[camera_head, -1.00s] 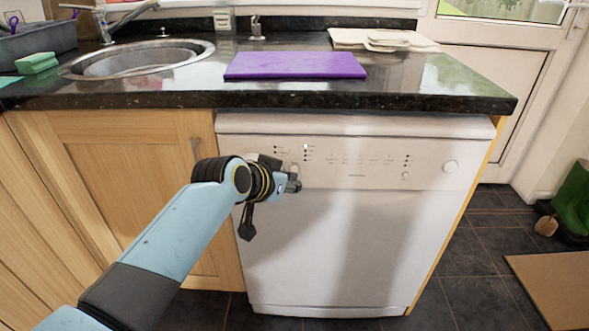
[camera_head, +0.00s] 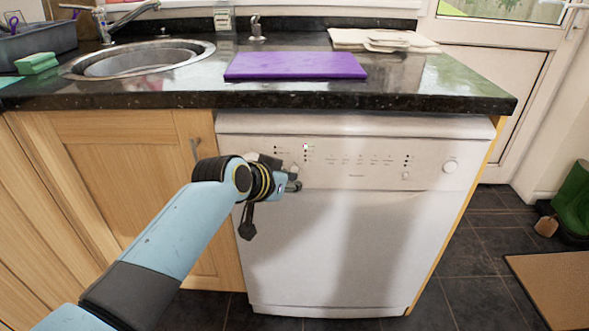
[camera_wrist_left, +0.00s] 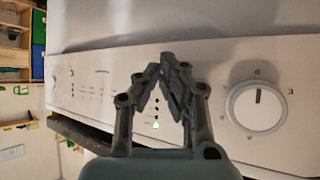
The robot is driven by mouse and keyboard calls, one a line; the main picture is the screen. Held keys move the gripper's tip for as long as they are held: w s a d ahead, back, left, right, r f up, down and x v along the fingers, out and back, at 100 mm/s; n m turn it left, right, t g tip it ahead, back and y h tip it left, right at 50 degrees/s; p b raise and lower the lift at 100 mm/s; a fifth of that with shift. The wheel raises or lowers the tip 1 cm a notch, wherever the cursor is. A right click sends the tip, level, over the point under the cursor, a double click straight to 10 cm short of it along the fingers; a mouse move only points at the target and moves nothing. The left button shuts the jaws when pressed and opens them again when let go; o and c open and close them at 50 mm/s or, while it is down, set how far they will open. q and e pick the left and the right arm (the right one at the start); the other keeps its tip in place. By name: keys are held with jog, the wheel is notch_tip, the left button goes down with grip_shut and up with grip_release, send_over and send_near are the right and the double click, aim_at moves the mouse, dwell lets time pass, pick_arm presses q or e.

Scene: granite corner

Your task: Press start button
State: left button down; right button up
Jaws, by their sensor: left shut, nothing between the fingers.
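The white dishwasher (camera_head: 345,245) stands under the worktop, its door shut. My left gripper (camera_head: 294,182) is shut and empty in front of the panel's left part. In the left wrist view, the closed fingertips (camera_wrist_left: 166,62) are before the panel, which looks upside down. A white dial (camera_wrist_left: 256,108) is to their right, and a small green light (camera_wrist_left: 155,125) shows beside the fingers. Whether the fingers touch the panel cannot be told. My right gripper is out of view.
The black worktop (camera_head: 430,85) overhangs the panel and holds a purple board (camera_head: 295,65). A sink (camera_head: 140,58) and green sponge (camera_head: 37,62) are at left. A wooden cupboard (camera_head: 125,170) adjoins the dishwasher. Dark tiled floor is free at right, before a mat (camera_head: 550,285).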

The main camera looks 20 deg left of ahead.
pick_arm(q)
jog(key=shift+w+a, duration=0.1)
jog(key=shift+w, duration=0.2)
